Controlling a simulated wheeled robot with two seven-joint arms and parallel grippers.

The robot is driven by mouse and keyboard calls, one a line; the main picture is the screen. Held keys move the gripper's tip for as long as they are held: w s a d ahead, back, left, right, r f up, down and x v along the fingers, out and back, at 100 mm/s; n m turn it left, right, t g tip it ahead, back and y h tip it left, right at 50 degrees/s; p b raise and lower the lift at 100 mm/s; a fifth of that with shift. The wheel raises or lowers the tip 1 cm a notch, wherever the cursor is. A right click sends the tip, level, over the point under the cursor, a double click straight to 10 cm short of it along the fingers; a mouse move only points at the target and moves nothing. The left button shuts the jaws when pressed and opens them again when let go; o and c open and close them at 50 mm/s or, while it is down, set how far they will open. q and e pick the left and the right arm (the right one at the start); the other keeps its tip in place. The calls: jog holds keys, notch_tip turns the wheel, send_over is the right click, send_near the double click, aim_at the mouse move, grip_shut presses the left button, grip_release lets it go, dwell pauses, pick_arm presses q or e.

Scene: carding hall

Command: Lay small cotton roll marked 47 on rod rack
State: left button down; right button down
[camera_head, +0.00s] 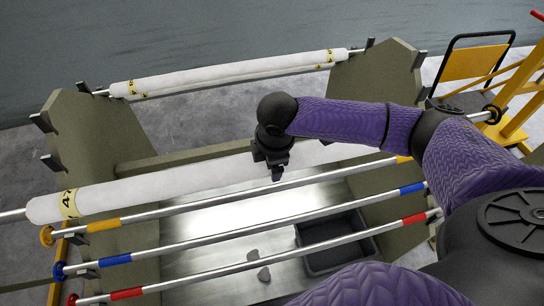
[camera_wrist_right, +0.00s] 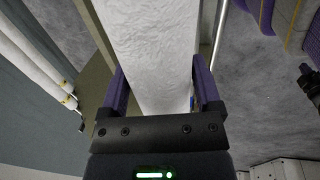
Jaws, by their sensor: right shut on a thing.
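A long white cotton roll (camera_head: 170,185) with a yellow band at its left end, whose mark seems to read 47, lies across the rack on a metal rod. My right gripper (camera_head: 275,172) is shut around its middle from above. The wrist view shows the right gripper's purple fingers (camera_wrist_right: 160,70) on both sides of the white roll (camera_wrist_right: 150,45). The rod rack has an olive left side panel (camera_head: 85,145) and a right one (camera_head: 375,75), with dark pegs. I cannot tell whether the rod touches any pegs. My left gripper is out of view.
A slim white roll (camera_head: 225,75) with yellow marks rests on the rack's far side. Rods with yellow (camera_head: 104,224), blue (camera_head: 118,258) and red (camera_head: 126,294) bands cross the near side. A dark bin (camera_head: 378,248) sits in the metal tray below. A yellow cart (camera_head: 510,105) stands right.

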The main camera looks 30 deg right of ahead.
jog(key=shift+w+r, duration=0.1)
jog(key=shift+w, duration=0.1)
jog(key=w+d+f+b, duration=0.1)
jog(key=w+f+b, duration=0.1)
jog(key=w, duration=0.4)
jog(key=shift+w+d+b, duration=0.25)
jog(key=shift+d+b, duration=0.15)
jog(key=shift+b, duration=0.45)
jog(key=t+p, duration=0.2)
jog(key=t, duration=0.1)
jog(key=t+h+p, duration=0.1)
jog(key=t+p, duration=0.1)
jog(key=p, duration=0.1)
jog(key=shift+s+f+t+h, duration=0.1)
jog(key=shift+s+t+h, duration=0.1)
jog(key=shift+t+h, duration=0.15)
